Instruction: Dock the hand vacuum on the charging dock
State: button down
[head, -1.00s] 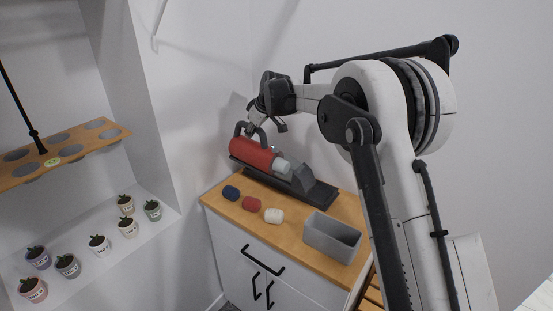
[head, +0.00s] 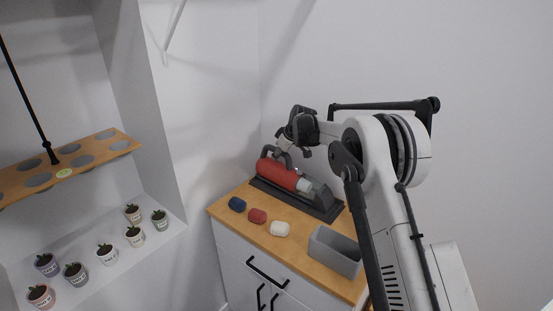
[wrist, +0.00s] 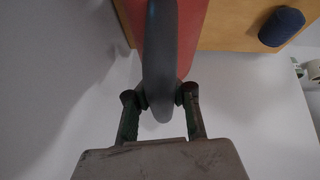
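The hand vacuum (head: 277,174) has a red body, a pale nozzle and a dark looped handle. In the head view it lies lengthwise over the dark charging dock (head: 263,188), its nozzle at the raised dark block (head: 323,197). Whether it rests fully on the dock cannot be told. My gripper (head: 292,153) is at the handle from above. In the wrist view my gripper (wrist: 158,96) has one finger on each side of the handle (wrist: 160,60), close against it, with the red body (wrist: 190,35) beyond. The dock is not visible there.
The dock stands at the back of a wooden cabinet top (head: 240,194) against the walls. In front lie blue (head: 237,204), red (head: 257,216) and white (head: 279,229) small objects. A grey bin (head: 334,251) stands at the right. Potted plants fill a shelf (head: 165,243) at left.

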jog(key=shift+f, duration=0.7)
jog(key=c, duration=1.9)
grip_release()
jog(key=shift+d, duration=0.1)
jog(key=b+v, duration=0.1)
jog(key=v, duration=1.1)
jog(key=shift+s+d+r, duration=0.1)
jog(key=shift+s+r, duration=0.1)
jog(key=shift+r, duration=0.05)
jog(key=s+d+r+m+t+h, duration=0.1)
jog(key=s+d+r+m, duration=0.1)
jog(key=s+d+r, duration=0.45)
jog(key=s+d+r+m+h, duration=0.1)
jog(key=s+d+r+m, duration=0.15)
jog(key=s, duration=0.75)
jog(key=s+d+r+m+t, duration=0.15)
jog(key=s+d+r, duration=0.3)
jog(key=s, duration=0.45)
jog(key=s+d+f+m+h, duration=0.1)
jog(key=s+d+f+m, duration=0.1)
jog(key=s, duration=0.7)
jog(key=s+d+f+m+h, duration=0.1)
jog(key=s+d+f+m, duration=0.1)
jog(key=s, duration=0.8)
jog(key=s+d+f+m, duration=0.3)
jog(key=s+d+f, duration=0.1)
jog(key=s, duration=0.6)
jog(key=shift+d+f+t+h, duration=0.25)
jog(key=shift+d+f+h, duration=0.05)
jog(key=shift+d+h, duration=0.15)
